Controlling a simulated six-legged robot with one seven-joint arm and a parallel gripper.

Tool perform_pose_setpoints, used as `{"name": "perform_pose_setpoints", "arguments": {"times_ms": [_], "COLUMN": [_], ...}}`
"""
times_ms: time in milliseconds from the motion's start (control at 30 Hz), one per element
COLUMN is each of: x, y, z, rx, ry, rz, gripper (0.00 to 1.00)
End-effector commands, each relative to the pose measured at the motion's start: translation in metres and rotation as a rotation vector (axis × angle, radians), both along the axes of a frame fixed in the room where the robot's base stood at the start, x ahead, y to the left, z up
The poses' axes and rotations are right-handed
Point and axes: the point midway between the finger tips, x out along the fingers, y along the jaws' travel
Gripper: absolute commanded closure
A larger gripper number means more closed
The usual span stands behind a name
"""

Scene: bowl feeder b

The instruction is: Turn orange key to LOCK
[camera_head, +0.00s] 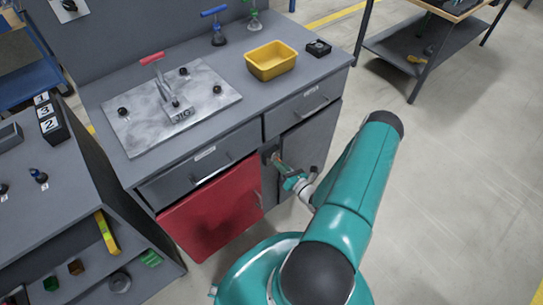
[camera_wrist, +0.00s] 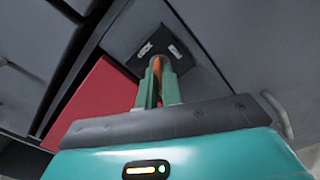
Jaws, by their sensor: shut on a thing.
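The orange key (camera_wrist: 156,66) shows in the wrist view between the fingertips of my gripper (camera_wrist: 158,78). My gripper is shut on it. The key stands at a dark lock plate (camera_wrist: 158,46) with two small pale labels, whose text I cannot read. In the head view my gripper (camera_head: 279,164) reaches the cabinet front beside the red door, at the lock plate (camera_head: 268,152). The key itself is mostly hidden there by the gripper, so I cannot tell its turn angle.
The red door (camera_head: 213,212) is left of my gripper, below a drawer (camera_head: 202,166). A grey door (camera_head: 308,143) is to the right. On the bench top (camera_head: 225,80) are a metal jig plate (camera_head: 140,118) and a yellow bin (camera_head: 271,61). Free floor (camera_head: 450,170) lies at right.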

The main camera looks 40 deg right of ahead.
Motion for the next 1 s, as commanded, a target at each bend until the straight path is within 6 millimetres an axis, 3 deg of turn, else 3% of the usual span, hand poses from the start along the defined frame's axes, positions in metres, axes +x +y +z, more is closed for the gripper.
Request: {"name": "perform_pose_setpoints", "arguments": {"times_ms": [167,500,833,1000], "x": [-0.0001,-0.0001,-0.0001,0.0], "y": [-0.0002,0.0,0.0,0.0002], "z": [0.0,-0.0002,-0.0002,-0.0003], "rx": [-0.035,-0.412,-0.444,-0.588], "ry": [-0.001,-0.01,-0.011,-0.015], "rz": [-0.001,-0.006,-0.008,-0.01], "gripper": [1.0,1.0,1.0,1.0]}}
